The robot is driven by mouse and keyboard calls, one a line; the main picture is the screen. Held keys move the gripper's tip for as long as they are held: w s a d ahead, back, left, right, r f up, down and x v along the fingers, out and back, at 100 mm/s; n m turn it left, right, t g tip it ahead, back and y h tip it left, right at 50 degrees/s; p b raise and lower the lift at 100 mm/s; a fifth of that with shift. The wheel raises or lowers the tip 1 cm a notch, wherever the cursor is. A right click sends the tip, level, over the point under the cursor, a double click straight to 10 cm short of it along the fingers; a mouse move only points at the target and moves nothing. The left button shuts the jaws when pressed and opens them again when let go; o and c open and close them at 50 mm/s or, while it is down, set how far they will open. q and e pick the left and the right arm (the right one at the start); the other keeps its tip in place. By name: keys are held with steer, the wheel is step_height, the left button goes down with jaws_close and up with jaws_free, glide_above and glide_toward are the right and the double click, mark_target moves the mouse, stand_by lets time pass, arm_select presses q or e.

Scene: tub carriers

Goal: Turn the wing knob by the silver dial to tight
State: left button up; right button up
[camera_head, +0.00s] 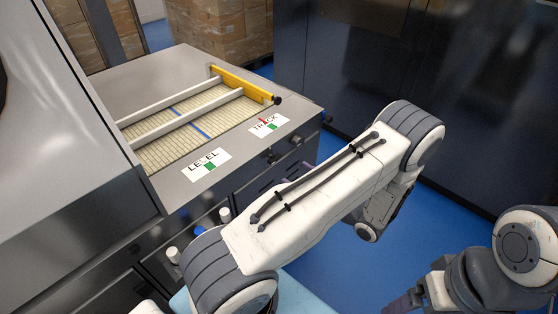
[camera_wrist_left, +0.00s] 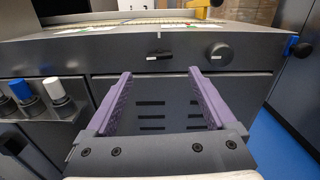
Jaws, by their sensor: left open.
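A small dark wing knob (camera_wrist_left: 158,54) sits on the grey machine's front edge, its wing lying about level, with a white label below it. It also shows small in the head view (camera_head: 269,156). In the head view my left arm hides most of that gripper. My right gripper (camera_head: 403,301) is partly seen at lower right.
The machine's top (camera_head: 250,115) carries a yellow bar (camera_head: 238,84), pale rails and LEVEL (camera_head: 207,164) and TRACK (camera_head: 268,125) cards. Bottles with white and blue caps (camera_wrist_left: 22,90) stand in a rack at left. A dark cabinet (camera_head: 340,60) stands behind; blue floor is free at right.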

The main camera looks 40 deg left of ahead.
mark_target(277, 160)
arm_select(q)
steer(key=a, duration=0.2)
steer(key=a+p, duration=0.1)
steer(key=a, duration=0.2)
steer(key=a+p, duration=0.1)
steer(key=a, duration=0.2)
steer(key=shift+w+a, duration=0.25)
steer(key=shift+w, duration=0.05)
steer(key=c, duration=1.4)
